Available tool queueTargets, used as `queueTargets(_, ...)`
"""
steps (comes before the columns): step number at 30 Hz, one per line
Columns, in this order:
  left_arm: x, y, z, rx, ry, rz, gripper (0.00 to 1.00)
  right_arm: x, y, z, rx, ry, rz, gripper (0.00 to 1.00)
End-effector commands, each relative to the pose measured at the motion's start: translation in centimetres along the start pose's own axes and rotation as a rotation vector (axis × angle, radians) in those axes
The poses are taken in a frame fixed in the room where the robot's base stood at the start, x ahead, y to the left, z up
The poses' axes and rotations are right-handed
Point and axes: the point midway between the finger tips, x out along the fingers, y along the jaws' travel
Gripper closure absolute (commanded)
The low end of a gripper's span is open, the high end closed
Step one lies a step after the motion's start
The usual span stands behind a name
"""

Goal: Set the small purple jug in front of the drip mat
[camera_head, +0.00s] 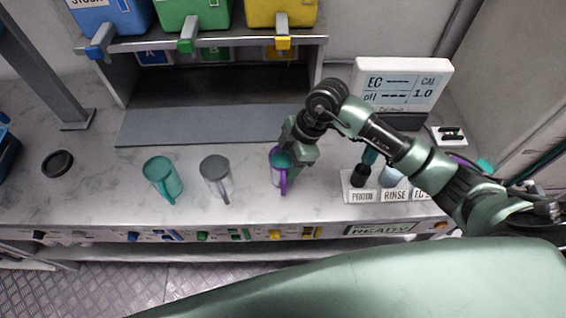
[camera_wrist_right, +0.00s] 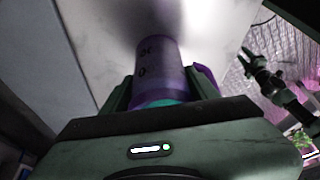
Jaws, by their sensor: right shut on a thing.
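The small purple jug (camera_head: 277,178) has a purple handle and a teal inside. It is at the front of the counter, just in front of the right part of the grey drip mat (camera_head: 190,128). My right gripper (camera_head: 290,152) is shut on the jug from above; it also shows in the right wrist view (camera_wrist_right: 160,95), with the jug (camera_wrist_right: 160,68) between its fingers. I cannot tell whether the jug's base touches the counter. A dark green arm part, likely my left one (camera_wrist_right: 265,78), shows at the right of the wrist view; its jaws are unclear.
A teal jug (camera_head: 163,178) and a grey jug (camera_head: 216,178) stand to the left of the purple one. A labelled rack (camera_head: 350,192) and a display (camera_head: 403,85) are at the right. Blue, green and yellow dispensers (camera_head: 195,15) sit above the mat. The counter's front edge is close.

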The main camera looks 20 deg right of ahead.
Motion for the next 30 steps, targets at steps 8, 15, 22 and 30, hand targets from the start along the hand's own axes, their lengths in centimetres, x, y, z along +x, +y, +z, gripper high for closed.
queueTargets(8, 0.2, 0.0, 0.2, -0.001, -0.003, 0.0, 0.64, 0.2, 0.0, 0.0, 0.0, 0.002, 0.001, 1.0)
queueTargets(15, 0.1, 0.0, 0.2, -0.001, -0.003, 0.0, 0.64, 0.2, 0.0, 0.0, 0.0, 0.001, 0.0, 0.19)
queueTargets(22, 0.0, 0.0, 0.2, -0.001, -0.003, 0.0, 0.64, -0.3, 0.1, -0.1, -0.001, 0.001, 0.001, 0.19)
queueTargets(30, 1.4, 0.0, 0.3, -0.002, -0.003, 0.0, 0.64, -4.8, 0.2, 0.1, -0.003, -0.001, 0.007, 0.19)
